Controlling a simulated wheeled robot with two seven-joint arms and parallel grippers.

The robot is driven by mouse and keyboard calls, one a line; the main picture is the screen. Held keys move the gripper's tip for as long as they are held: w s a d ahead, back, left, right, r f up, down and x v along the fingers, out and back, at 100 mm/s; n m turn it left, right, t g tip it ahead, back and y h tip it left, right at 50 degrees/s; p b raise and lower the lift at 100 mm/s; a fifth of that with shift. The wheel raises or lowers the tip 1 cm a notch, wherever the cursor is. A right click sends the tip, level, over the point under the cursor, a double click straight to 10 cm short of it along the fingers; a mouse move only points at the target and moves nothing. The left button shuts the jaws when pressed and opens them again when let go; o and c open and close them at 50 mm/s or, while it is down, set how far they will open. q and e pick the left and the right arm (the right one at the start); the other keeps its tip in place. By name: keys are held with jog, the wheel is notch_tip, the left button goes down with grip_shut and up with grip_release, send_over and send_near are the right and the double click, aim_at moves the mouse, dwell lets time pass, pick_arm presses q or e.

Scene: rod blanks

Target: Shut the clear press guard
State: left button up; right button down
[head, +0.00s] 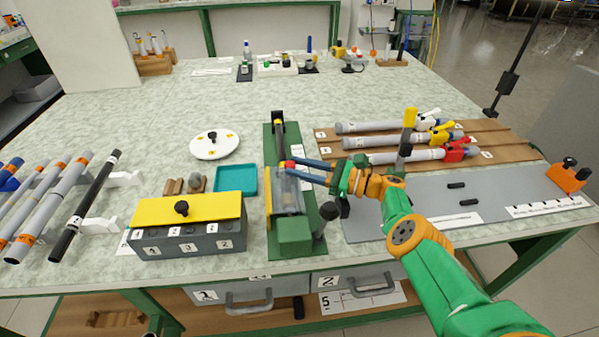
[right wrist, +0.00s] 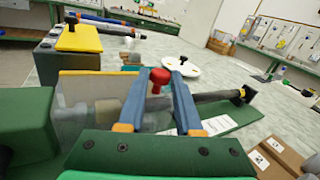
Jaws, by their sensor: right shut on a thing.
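The press is a long green unit (head: 294,236) in the middle of the table. Its clear guard (head: 289,197) is a see-through panel over the press bed; it also shows in the right wrist view (right wrist: 88,110), with grey round parts seen through it. A red knob (right wrist: 159,76) sits at the guard's upper edge. My right gripper (head: 288,166) reaches in from the right with its blue fingers shut on the red knob; the fingers also show in the right wrist view (right wrist: 158,92). I cannot tell how far the guard is open. My left gripper is not in view.
A grey box with a yellow lid (head: 190,208) and a teal tray (head: 236,180) stand left of the press. A white disc (head: 214,146) lies behind them. Several grey rods with valves lie on a brown board (head: 500,140) at right. A black lever ball (head: 329,211) is near my right arm.

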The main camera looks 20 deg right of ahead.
dwell(0.4)
jog(key=c, duration=0.6)
grip_release()
jog(key=shift+w+f, duration=0.1)
jog(key=p+v, duration=0.1)
jog(key=v, duration=0.5)
jog(key=shift+d+p, duration=0.2)
jog(key=shift+p, duration=0.1)
jog(key=shift+s+d, duration=0.3)
jog(key=shift+s, duration=0.1)
